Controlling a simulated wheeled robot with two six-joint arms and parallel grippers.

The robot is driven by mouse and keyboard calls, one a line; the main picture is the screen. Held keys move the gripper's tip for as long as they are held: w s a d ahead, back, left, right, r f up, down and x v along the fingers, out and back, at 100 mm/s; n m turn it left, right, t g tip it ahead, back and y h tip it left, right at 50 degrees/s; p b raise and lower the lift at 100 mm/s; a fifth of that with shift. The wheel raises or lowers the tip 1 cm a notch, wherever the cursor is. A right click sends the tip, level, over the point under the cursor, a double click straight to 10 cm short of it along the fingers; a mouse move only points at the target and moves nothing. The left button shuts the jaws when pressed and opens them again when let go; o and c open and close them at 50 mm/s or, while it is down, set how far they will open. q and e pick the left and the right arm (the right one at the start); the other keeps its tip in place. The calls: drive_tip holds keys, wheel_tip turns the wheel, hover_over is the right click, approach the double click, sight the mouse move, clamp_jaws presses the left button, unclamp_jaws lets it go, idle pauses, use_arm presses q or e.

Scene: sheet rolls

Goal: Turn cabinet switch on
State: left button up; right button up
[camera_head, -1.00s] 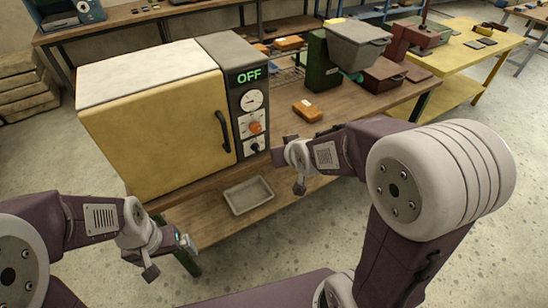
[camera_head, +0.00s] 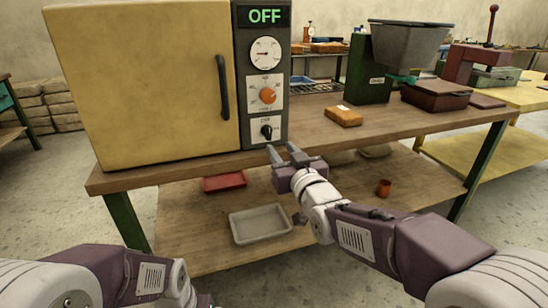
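The yellow cabinet (camera_head: 145,80) stands on the wooden bench with its door closed. Its dark control panel (camera_head: 244,85) has a display (camera_head: 264,16) reading OFF in green. Below it are a white gauge (camera_head: 265,54), an orange knob (camera_head: 267,96) and, lowest, a small black switch (camera_head: 266,132). My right gripper (camera_head: 283,152) is just below and slightly right of the switch, its two fingers apart and pointing up toward the panel. Nothing shows between the fingers. I cannot tell whether it touches the panel. My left arm shows at the bottom left; its fingers are out of frame.
The lower shelf holds a grey tray (camera_head: 260,225), a red tray (camera_head: 224,182) and an orange cup (camera_head: 384,188).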

sight(270, 133)
drive_tip(key=shift+r, duration=0.15)
drive_tip(key=b+x, duration=0.1)
drive_tip(key=x, duration=0.8)
drive_tip(key=shift+b, duration=0.3)
clamp_jaws()
